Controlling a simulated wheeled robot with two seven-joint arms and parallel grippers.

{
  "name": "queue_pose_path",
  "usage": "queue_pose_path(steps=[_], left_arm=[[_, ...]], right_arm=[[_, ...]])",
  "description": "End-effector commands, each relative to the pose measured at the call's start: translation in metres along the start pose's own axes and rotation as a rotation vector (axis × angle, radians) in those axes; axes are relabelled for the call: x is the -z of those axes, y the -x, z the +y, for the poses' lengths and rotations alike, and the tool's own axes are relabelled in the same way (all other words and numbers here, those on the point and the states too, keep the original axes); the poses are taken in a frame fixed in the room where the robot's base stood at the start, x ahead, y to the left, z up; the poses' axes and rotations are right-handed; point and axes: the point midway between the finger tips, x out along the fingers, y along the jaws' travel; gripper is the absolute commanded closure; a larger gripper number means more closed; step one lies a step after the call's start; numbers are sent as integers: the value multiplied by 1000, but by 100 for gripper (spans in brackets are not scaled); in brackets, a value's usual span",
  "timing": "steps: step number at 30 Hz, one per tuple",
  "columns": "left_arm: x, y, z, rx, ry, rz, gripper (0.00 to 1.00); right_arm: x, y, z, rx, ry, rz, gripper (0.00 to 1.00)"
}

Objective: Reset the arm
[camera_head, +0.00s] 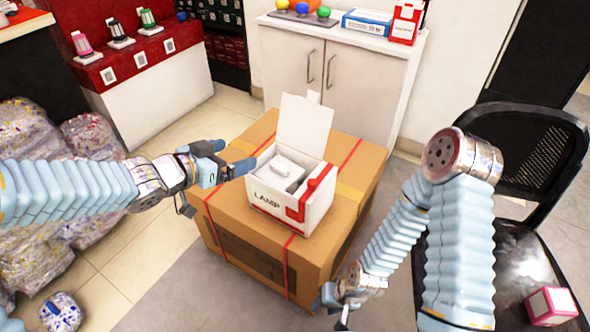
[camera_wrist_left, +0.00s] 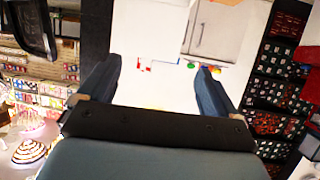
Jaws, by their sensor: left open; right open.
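My left gripper (camera_head: 238,168) reaches in from the left and hangs beside the open white lamp box (camera_head: 268,203), close to its left side. Its fingers are apart and empty in the left wrist view (camera_wrist_left: 155,85). My right arm comes down on the right side of the head view. Its gripper (camera_head: 338,304) is low near the front right corner of the large cardboard box, and its fingers are small and partly hidden there. The lamp box has its lid up, and a white item (camera_head: 287,168) shows inside.
The lamp box stands on a large cardboard box (camera_head: 265,252) with red straps. A white cabinet (camera_head: 340,75) stands behind it. Bagged goods (camera_head: 90,140) lie at the left, and a black chair (camera_head: 530,150) with a small pink-and-white box (camera_head: 551,306) is at the right.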

Motion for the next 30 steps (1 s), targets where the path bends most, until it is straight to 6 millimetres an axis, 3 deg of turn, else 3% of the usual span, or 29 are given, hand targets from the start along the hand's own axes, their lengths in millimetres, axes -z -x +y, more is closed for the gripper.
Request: queue_pose_path(steps=[5, 8, 11, 14, 15, 18, 21, 25, 30], left_arm=[[-1, -1, 0, 0, 2, -1, 8], [-16, -8, 0, -1, 46, -26, 8], [-62, -27, 1, 2, 173, -101, 8], [-136, -47, 10, 21, 362, -235, 8], [-170, -52, 18, 34, 442, -301, 8], [-252, -53, 42, 74, 621, -476, 8], [-320, -41, 72, 116, 761, -645, 8], [-379, -20, 105, 161, 875, -818, 8], [-409, -3, 126, 191, 936, -922, 8]], right_arm=[[0, 0, 0, 0, 0, 0, 57], [0, 0, 0, 0, 0, 0, 57], [0, 0, 0, 0, 0, 0, 57], [0, 0, 0, 0, 0, 0, 57], [0, 0, 0, 0, 0, 0, 57], [0, 0, 0, 0, 0, 0, 57], [0, 0, 0, 0, 0, 0, 57], [0, 0, 0, 0, 0, 0, 57], [0, 0, 0, 0, 0, 0, 57]])
